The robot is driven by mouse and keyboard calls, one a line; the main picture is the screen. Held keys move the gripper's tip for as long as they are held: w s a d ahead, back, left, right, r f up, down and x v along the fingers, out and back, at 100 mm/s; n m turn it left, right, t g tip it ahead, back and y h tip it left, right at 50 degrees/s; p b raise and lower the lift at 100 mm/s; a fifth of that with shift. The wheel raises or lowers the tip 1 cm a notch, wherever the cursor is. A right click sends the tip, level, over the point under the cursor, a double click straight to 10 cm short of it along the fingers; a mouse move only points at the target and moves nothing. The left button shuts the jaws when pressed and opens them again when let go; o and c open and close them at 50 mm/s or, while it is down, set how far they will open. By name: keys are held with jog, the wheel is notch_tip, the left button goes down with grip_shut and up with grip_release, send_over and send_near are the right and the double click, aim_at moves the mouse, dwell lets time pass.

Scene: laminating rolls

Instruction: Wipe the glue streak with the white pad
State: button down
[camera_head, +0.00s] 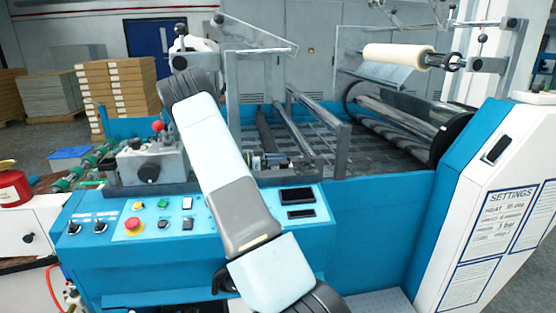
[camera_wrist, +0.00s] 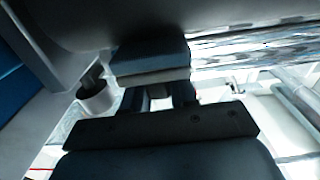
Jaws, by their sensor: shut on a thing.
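In the wrist view my gripper (camera_wrist: 158,95) is shut on a block-like pad (camera_wrist: 152,75) with a dark blue-grey body and a pale layer along its near edge. The pad lies close to a large dark rounded surface (camera_wrist: 120,18) at the top of the view; I cannot tell whether they touch. I cannot make out the glue streak in either view. In the head view my arm reaches up and away over the blue control panel, and my gripper and the pad are hidden.
A shiny silver cylinder (camera_wrist: 250,45) runs to the right of the pad. The blue machine panel (camera_head: 185,222) has buttons and switches. A grey box with a red knob (camera_head: 158,127) stands left of my arm. A cream roll (camera_head: 398,57) hangs at the upper right.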

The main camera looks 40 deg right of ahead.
jog(key=shift+s+a+f, duration=0.1)
jog(key=shift+s+a, duration=0.25)
jog(key=shift+s, duration=0.2)
jog(key=shift+s+a, duration=0.3)
jog(key=shift+s, duration=0.2)
jog(key=shift+w+d, duration=0.1)
jog(key=shift+w+d+r, duration=0.15)
jog(key=shift+w+d, duration=0.25)
jog(key=shift+w, duration=0.3)
jog(key=shift+w+d+r, duration=0.1)
jog(key=shift+w+d, duration=0.3)
jog(key=shift+w, duration=0.25)
jog(key=shift+w+d+f, duration=0.1)
jog(key=shift+w+d, duration=0.4)
jog(key=shift+w, duration=0.3)
jog(key=shift+w+d+f, duration=0.1)
jog(key=shift+w+d, duration=0.4)
jog(key=shift+w, duration=0.35)
jog(key=shift+w+d+f, duration=0.1)
jog(key=shift+w+d, duration=0.4)
jog(key=shift+w, duration=0.3)
notch_tip(320, 180, up, 6)
jog(key=shift+r, duration=0.1)
